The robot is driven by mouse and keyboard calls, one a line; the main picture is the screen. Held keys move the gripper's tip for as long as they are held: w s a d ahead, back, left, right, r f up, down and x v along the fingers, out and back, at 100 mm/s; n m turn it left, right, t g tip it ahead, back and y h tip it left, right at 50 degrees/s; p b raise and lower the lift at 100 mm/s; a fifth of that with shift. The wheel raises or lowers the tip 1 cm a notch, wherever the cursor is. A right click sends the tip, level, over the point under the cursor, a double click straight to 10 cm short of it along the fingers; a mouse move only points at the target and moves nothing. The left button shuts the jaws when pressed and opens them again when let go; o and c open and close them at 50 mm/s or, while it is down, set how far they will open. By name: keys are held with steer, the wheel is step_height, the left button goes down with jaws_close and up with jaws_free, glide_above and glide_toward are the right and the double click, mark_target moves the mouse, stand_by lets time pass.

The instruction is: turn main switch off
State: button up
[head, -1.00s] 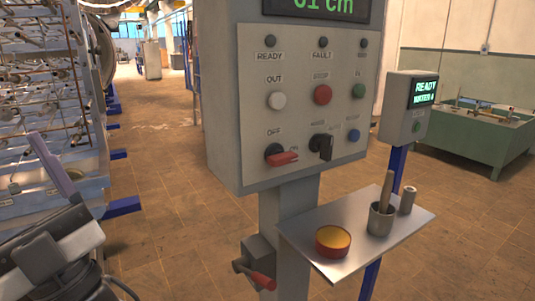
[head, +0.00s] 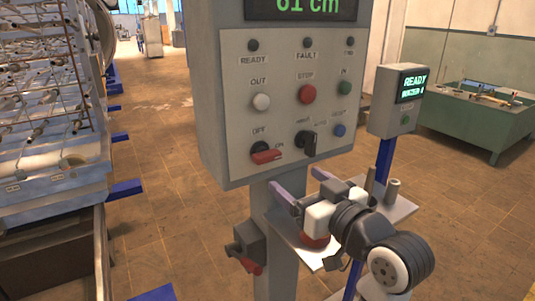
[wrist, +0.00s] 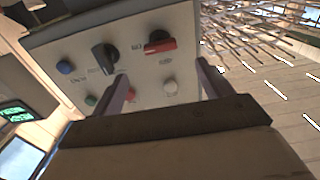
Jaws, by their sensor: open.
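The red-handled OFF/ON switch (head: 266,156) sits at the lower left of the grey control panel (head: 232,105). Its handle points right, toward the ON label. In the wrist view, which shows the panel upside down, the red switch (wrist: 160,43) is beyond the fingertips, nearer the right finger. My gripper (head: 293,179) is open and empty, just below the panel's lower edge and to the right of the red switch. Its two fingers also show in the wrist view (wrist: 163,74). No contact with the switch is visible.
A black selector (head: 309,144) sits right of the switch, with several push buttons above. A second red handle (head: 252,267) is on the post below. A small shelf (head: 399,211) with a cup and cylinder lies under my arm. A display box (head: 392,122) stands right.

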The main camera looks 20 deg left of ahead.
mark_target(270, 159)
steer(key=p+x, duration=0.2)
steer(key=x, duration=1)
steer(key=shift+w, duration=0.1)
steer(key=c, duration=1)
